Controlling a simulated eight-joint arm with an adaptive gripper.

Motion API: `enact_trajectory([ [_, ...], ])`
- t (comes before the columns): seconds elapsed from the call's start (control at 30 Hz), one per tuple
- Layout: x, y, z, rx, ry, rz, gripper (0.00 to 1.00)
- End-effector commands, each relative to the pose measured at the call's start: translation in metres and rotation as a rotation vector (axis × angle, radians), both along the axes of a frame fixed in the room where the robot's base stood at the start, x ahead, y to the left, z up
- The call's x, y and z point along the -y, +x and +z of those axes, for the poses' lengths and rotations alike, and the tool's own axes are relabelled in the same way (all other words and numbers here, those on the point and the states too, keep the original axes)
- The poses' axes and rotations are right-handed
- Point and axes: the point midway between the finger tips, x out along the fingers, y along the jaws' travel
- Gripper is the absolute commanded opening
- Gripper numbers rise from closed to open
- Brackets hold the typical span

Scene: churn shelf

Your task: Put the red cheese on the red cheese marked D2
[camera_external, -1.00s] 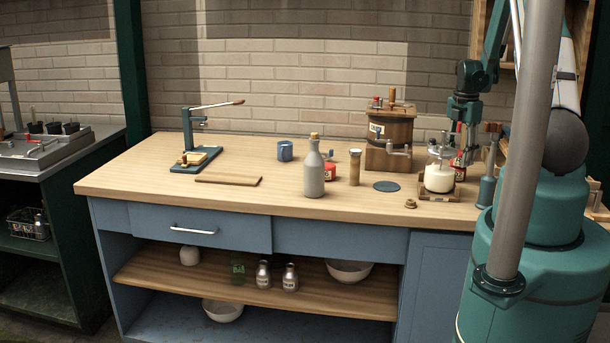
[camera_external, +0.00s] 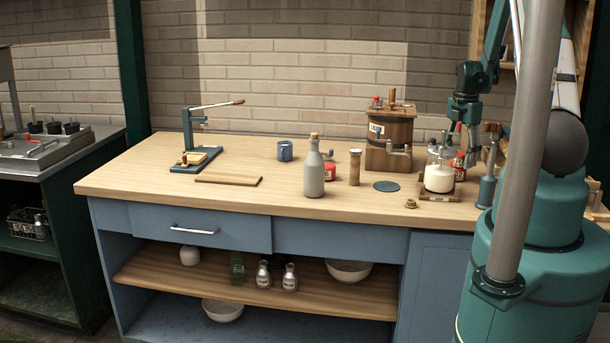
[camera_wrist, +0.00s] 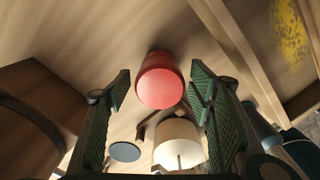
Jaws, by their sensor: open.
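One red cheese (camera_external: 459,166) stands at the right end of the bench, partly hidden by the glass jar and my gripper. In the wrist view a red cheese (camera_wrist: 160,82) shows as a rounded red block between my fingers, with no visible contact. My gripper (camera_wrist: 161,92) is open around it, with a finger on each side. In the external view my gripper (camera_external: 464,143) hangs over that right end, behind the jar. Another red cheese (camera_external: 330,171) with a pale label stands behind the grey bottle, which hides part of it. I cannot read either marking.
The glass jar of white contents (camera_external: 439,178) stands close in front of my gripper. A wooden churn (camera_external: 389,135) is to its left. A grey bottle (camera_external: 313,172), a wooden cylinder (camera_external: 354,168) and a dark disc (camera_external: 386,186) stand or lie nearby. The bench's front left is mostly clear.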

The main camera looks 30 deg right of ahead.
Motion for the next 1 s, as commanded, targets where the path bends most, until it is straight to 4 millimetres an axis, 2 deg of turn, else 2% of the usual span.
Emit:
enact_trajectory([
  [0.37, 0.000, 0.000, 0.017, 0.000, 0.000, 0.000, 0.53],
  [1.0, 0.000, 0.000, 0.090, 0.000, 0.000, 0.000, 0.53],
])
